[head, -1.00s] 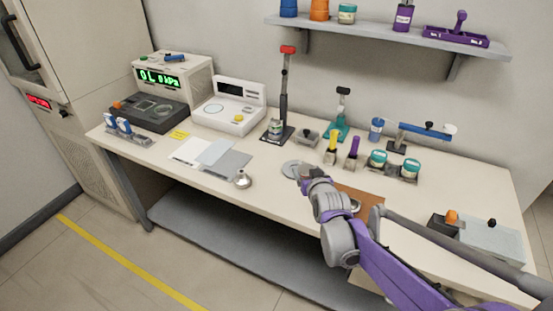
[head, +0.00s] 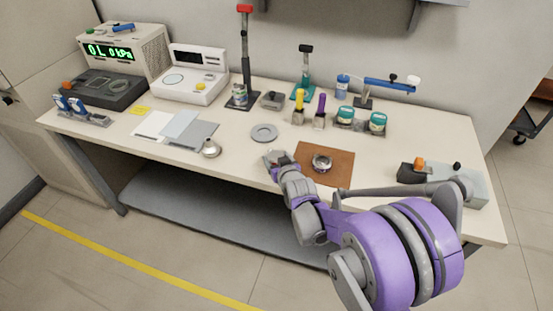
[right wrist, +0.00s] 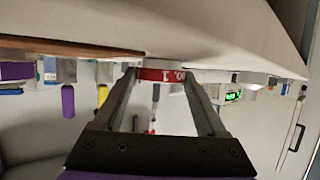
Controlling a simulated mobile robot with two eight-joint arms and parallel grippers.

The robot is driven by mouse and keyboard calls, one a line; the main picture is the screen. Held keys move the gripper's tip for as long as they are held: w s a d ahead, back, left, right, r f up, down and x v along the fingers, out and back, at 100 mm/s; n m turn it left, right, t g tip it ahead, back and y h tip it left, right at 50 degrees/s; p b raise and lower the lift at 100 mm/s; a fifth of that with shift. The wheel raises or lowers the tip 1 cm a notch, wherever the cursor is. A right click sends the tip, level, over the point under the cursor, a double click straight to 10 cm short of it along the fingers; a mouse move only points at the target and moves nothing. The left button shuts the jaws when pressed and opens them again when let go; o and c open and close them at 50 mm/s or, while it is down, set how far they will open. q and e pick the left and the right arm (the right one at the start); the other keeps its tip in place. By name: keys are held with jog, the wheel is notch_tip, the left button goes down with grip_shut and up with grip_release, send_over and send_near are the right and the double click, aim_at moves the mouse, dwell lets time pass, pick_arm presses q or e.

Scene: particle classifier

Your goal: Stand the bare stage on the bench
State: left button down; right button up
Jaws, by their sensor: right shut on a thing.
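My right gripper (head: 274,158) is at the front edge of the bench (head: 225,168), left of a brown mat (head: 340,172). In the head view the piece is small and mostly hidden by the gripper. It is close to the bench top; I cannot tell whether it touches. My left gripper is not in view.
A grey disc (head: 264,133) lies just behind the gripper. A round metal part (head: 321,162) sits on the mat. A small metal funnel-like piece (head: 210,149) stands to the left, by grey sheets (head: 190,135). A grey box (head: 466,186) stands at the right end.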

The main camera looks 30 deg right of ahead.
jog(key=o, duration=1.1)
jog(key=shift+f, duration=0.15)
jog(key=o, duration=0.4)
jog(key=shift+c, duration=0.2)
jog(key=shift+s+r, duration=0.2)
jog(key=shift+r, duration=0.15)
jog(key=p+v, duration=0.2)
jog(key=v, duration=0.9)
jog(key=s+a+f+n+g+y, duration=0.1)
jog(key=s+a+f+g+y, duration=0.1)
jog(key=s+a+g, duration=0.2)
jog(key=s+a+f+n+g+y, duration=0.1)
jog(key=s+a+g, duration=0.3)
jog(key=s+a, duration=0.6)
jog(key=s+f+n, duration=0.1)
jog(key=s, duration=0.4)
jog(key=shift+s+f+y, duration=0.4)
